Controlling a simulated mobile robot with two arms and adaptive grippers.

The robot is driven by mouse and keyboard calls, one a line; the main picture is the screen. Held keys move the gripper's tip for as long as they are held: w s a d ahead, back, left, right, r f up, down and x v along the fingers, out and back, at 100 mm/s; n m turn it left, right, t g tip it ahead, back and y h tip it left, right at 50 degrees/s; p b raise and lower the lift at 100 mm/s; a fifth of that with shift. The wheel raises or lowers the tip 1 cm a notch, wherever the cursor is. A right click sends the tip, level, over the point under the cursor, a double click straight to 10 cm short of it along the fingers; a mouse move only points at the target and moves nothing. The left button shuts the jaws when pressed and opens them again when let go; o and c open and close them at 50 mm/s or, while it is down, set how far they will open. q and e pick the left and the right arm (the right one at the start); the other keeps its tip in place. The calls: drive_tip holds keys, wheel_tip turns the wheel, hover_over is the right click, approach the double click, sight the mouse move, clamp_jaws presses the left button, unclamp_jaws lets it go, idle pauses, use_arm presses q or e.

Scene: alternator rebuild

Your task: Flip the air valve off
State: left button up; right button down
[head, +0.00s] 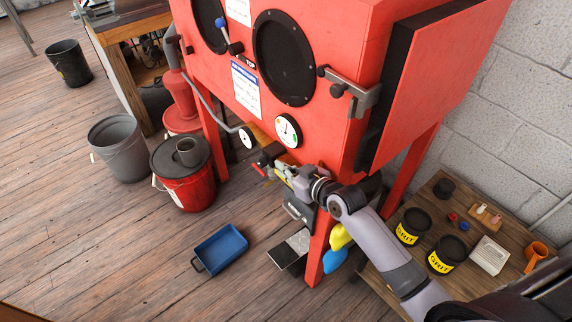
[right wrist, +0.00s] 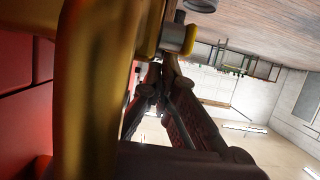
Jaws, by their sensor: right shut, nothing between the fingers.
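The air valve (head: 268,158) sits low on the front of the red blast cabinet (head: 330,130), below the gauges, with brass-coloured fittings and a small red lever (head: 257,168). My right gripper (head: 279,173) is right beside the valve, shut and empty. In the right wrist view the closed fingers (right wrist: 158,82) are close to large, blurred brass-coloured piping (right wrist: 95,90) on the left. A short metal and brass fitting (right wrist: 178,38) is just above the fingertips. I cannot tell whether the fingers touch the lever. My left gripper is not in view.
A dial gauge (head: 288,131) is just above the gripper. A foot pedal (head: 290,249) and blue tray (head: 220,249) lie on the floor. Red (head: 185,185) and grey (head: 119,147) buckets stand left. A wooden table (head: 395,255) with grit tins is at right.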

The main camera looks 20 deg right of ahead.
drive_tip(key=shift+w+a+f+g+h+p, duration=0.1)
drive_tip(key=shift+w+f+g+h+p, duration=0.15)
drive_tip(key=shift+f+g+p, duration=0.9)
drive_tip(key=shift+w+a+r+g+h+p, duration=0.15)
drive_tip(key=shift+g+h+p, duration=0.25)
drive_tip(key=shift+p, duration=1.65)
drive_tip(key=shift+w+d+f+g+h+p, duration=0.2)
drive_tip(key=shift+f+g+p, duration=0.25)
drive_tip(key=shift+g+p, duration=0.8)
drive_tip(key=shift+a+t+p, duration=0.2)
drive_tip(key=shift+t+p, duration=0.15)
drive_tip(key=shift+t, duration=0.05)
drive_tip(key=r+p, duration=0.1)
drive_tip(key=w+r+p, duration=0.1)
drive_tip(key=r, duration=0.1)
drive_tip(key=r+p, duration=0.1)
drive_tip(key=p, duration=0.1)
drive_tip(key=shift+w+a+r, duration=0.25)
drive_tip(key=shift+w+a, duration=0.05)
drive_tip(key=shift+w, duration=0.1)
drive_tip(key=b+v, duration=0.1)
drive_tip(key=v, duration=0.8)
drive_tip(key=shift+s+f+b, duration=0.2)
drive_tip(key=shift+s+b, duration=0.05)
drive_tip(key=shift+b, duration=0.05)
